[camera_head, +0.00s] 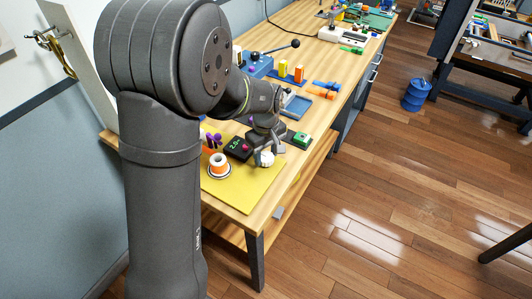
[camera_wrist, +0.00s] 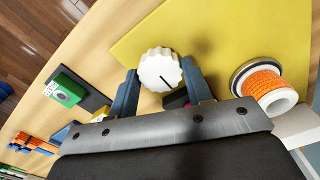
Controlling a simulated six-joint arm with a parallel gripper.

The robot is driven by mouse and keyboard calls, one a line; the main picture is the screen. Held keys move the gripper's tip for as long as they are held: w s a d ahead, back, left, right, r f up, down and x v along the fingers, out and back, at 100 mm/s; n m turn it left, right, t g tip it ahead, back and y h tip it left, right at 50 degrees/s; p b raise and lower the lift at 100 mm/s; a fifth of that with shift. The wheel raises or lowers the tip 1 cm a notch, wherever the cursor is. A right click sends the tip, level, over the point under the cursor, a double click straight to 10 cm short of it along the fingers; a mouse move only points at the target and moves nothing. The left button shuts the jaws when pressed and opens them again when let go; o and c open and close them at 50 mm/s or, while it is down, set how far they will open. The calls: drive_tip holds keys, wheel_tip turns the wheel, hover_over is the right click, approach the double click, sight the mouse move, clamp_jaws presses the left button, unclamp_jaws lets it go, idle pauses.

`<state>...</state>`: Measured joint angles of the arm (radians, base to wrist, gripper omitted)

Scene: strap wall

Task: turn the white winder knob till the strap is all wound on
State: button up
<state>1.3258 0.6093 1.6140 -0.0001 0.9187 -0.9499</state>
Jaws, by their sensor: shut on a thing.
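The white winder knob (camera_wrist: 160,68) has a scalloped rim and a black pointer line on its face, slanting toward the lower right in the wrist view. My gripper (camera_wrist: 159,76) is shut on it, one finger on each side. In the head view the knob (camera_head: 265,159) shows at the front of my gripper (camera_head: 266,148), near the yellow mat. A white-flanged spool (camera_wrist: 264,86) wound with orange, apparently the strap, stands to the right in the wrist view; it also shows in the head view (camera_head: 219,165). I cannot make out any loose strap.
The yellow mat (camera_head: 245,188) lies at the table's near end. A black box with a lit green display (camera_head: 237,147) stands beside my gripper. A green block on a dark base (camera_wrist: 68,90) is to the left in the wrist view. Blue and orange pieces (camera_head: 325,88) lie farther back.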

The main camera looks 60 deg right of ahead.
sight(266, 157)
drive_tip(key=shift+n, duration=0.6)
drive_tip(key=o, duration=1)
wheel_tip(266, 157, up, 18)
drive_tip(key=shift+f, duration=0.25)
wheel_tip(266, 157, down, 18)
drive_tip(key=shift+r, duration=0.2)
idle(0.6)
drive_tip(key=shift+r, duration=0.1)
